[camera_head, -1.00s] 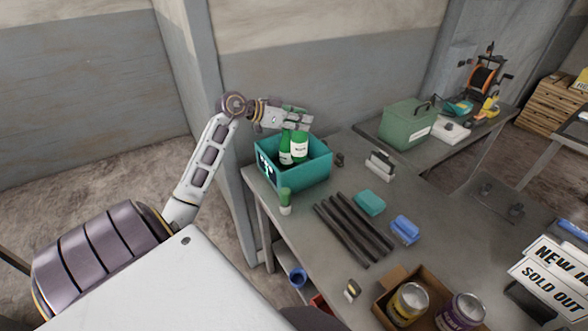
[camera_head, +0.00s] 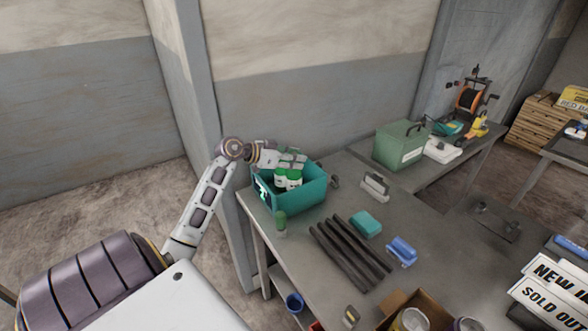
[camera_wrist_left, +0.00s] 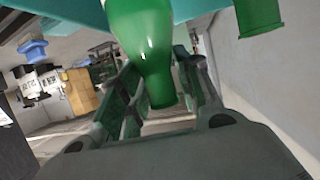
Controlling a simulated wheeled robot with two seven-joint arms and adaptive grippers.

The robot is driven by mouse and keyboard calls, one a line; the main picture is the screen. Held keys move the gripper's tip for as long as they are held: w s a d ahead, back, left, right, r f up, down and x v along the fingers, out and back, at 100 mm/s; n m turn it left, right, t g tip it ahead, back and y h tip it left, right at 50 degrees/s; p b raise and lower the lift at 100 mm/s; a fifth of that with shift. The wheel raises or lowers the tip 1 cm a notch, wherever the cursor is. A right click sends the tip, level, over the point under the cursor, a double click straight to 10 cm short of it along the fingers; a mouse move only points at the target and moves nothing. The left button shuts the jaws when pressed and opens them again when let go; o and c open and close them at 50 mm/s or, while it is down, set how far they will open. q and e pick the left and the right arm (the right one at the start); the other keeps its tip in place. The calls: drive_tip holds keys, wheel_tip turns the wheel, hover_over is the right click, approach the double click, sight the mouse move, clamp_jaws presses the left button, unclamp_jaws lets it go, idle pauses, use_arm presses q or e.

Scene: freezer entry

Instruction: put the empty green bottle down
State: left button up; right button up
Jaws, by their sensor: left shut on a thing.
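My left gripper (camera_head: 290,158) is over the teal crate (camera_head: 305,197) at the table's left end. It is shut on a green bottle (camera_wrist_left: 140,35), whose neck sits between the fingers in the left wrist view. In the head view two green bottles with white labels stand side by side in the crate; the held bottle (camera_head: 295,179) looks to be the right one, beside the other bottle (camera_head: 280,181). A second green neck (camera_wrist_left: 258,14) shows in the wrist view, apart from the fingers. The crate walls hide the bottle bases, so contact with the floor cannot be told. My right gripper is out of view.
A small green-topped bottle (camera_head: 281,223) stands in front of the crate on the grey table (camera_head: 430,235). Several dark bars (camera_head: 350,252), a teal block (camera_head: 365,224) and a blue brush (camera_head: 402,251) lie to the right. A cardboard box (camera_head: 400,300) with cans is at the front.

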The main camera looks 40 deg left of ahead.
use_arm(q)
drive_tip(key=shift+f, duration=0.2)
drive_tip(key=shift+f, duration=1.8)
drive_tip(key=o, duration=1)
drive_tip(key=shift+s, duration=0.1)
drive_tip(key=shift+b+v, duration=0.4)
drive_tip(key=shift+v, duration=5.55)
